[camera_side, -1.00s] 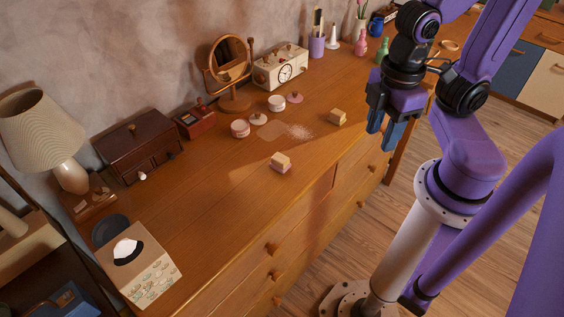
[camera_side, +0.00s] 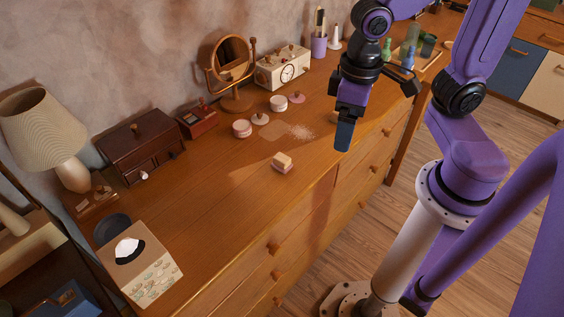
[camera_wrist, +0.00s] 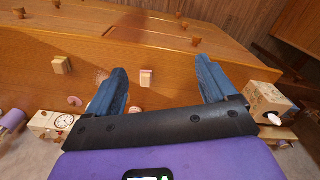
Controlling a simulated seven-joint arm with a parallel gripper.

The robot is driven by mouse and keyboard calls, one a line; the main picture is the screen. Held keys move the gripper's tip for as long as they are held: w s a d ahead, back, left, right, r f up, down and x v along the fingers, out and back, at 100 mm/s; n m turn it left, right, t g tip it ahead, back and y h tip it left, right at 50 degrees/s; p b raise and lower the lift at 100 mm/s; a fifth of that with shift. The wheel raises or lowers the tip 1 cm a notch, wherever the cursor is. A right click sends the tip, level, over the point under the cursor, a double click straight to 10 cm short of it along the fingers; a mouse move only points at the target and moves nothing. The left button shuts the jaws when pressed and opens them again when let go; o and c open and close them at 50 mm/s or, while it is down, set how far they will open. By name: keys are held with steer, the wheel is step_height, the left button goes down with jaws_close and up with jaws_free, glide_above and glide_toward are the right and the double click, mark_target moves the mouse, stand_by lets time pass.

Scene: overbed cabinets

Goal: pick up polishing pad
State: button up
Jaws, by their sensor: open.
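Two small pad-like blocks lie on the wooden dresser top; I cannot tell for sure which is the polishing pad. One is tan with a pink underside (camera_side: 283,162), near the middle of the top. In the wrist view this pink-edged block (camera_wrist: 147,77) shows between the fingers, some way beyond them. The other, a plain tan block (camera_wrist: 62,65), is left of the fingers there; my gripper largely hides it in the side view. My gripper (camera_side: 343,136) is open and empty, above the dresser near its front edge. Its two blue fingers (camera_wrist: 161,66) are spread wide.
Round pink-and-white tins (camera_side: 242,128) and a powdery patch (camera_side: 299,131) lie behind the blocks. A mirror (camera_side: 232,70), clock box (camera_side: 283,68), brown chest (camera_side: 140,150), lamp (camera_side: 42,125) and tissue box (camera_side: 140,270) line the back and left. The top around the pink-edged block is clear.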

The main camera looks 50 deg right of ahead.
steer(key=w+f+m, duration=0.3)
steer(key=w+m, duration=0.7)
steer(key=m, duration=1.1)
glide_above(282, 158)
step_height(282, 158, down, 3)
steer(key=f, duration=0.7)
steer(key=d+f, duration=0.1)
steer(key=f, duration=0.3)
steer(key=shift+s+f, duration=0.1)
steer(key=shift+a+f, duration=0.15)
steer(key=shift+f, duration=0.8)
steer(key=shift+a+f, duration=0.2)
steer(key=shift+f, duration=0.8)
steer(key=shift+a+f, duration=0.15)
steer(key=shift+f, duration=0.8)
steer(key=c, duration=1.1)
steer(key=shift+r, duration=0.15)
